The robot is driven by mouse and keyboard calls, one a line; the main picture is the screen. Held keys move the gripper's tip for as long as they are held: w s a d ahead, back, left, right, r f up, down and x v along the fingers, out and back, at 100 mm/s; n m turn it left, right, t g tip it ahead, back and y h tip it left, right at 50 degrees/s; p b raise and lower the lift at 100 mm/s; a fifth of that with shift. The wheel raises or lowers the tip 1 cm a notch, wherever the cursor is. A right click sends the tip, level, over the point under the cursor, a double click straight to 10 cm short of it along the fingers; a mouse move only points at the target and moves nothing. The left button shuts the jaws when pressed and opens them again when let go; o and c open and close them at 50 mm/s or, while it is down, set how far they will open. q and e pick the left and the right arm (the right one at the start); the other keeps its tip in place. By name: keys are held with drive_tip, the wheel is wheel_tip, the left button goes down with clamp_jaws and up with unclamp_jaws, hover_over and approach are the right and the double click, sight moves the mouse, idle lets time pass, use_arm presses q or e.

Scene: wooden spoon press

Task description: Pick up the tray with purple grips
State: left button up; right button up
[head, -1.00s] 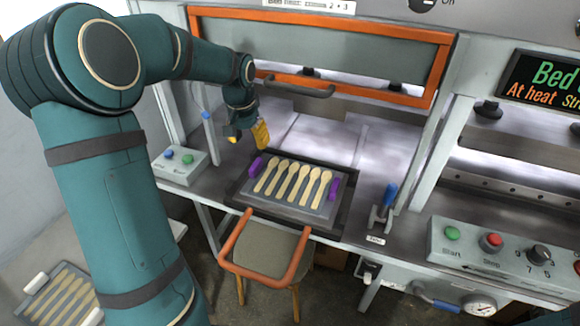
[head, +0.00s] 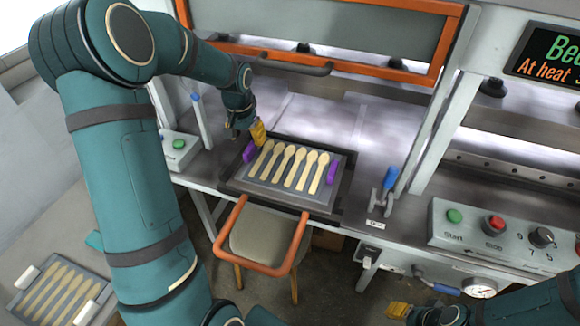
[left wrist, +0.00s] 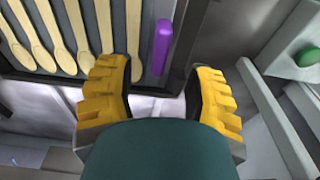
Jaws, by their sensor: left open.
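The tray with purple grips (head: 262,180) lies in a dark frame on the press's metal bed, holding a row of several wooden spoons. Its left purple grip (head: 249,152) is right beside my left gripper (head: 247,132), and its right purple grip (head: 332,173) is clear. In the left wrist view the left purple grip (left wrist: 162,47) shows upright, just beyond and between the yellow fingertips of my open left gripper (left wrist: 160,76). Whether they touch it is unclear. My right gripper (head: 408,312) is low at the bottom edge, away from the tray, with its jaws unclear.
A stool with an orange rail (head: 270,268) stands in front of the press. An orange-framed guard (head: 420,78) is raised above the bed. A blue-handled lever (head: 389,180) stands to the right. Another spoon tray with white grips (head: 18,300) lies at lower left.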

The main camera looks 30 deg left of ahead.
sight(250, 147)
use_arm(q)
drive_tip(key=f, duration=0.3)
drive_tip(key=f+b, duration=0.1)
drive_tip(key=f, duration=0.1)
drive_tip(key=shift+w+a, duration=0.15)
drive_tip(key=shift+w, duration=0.2)
clamp_jaws()
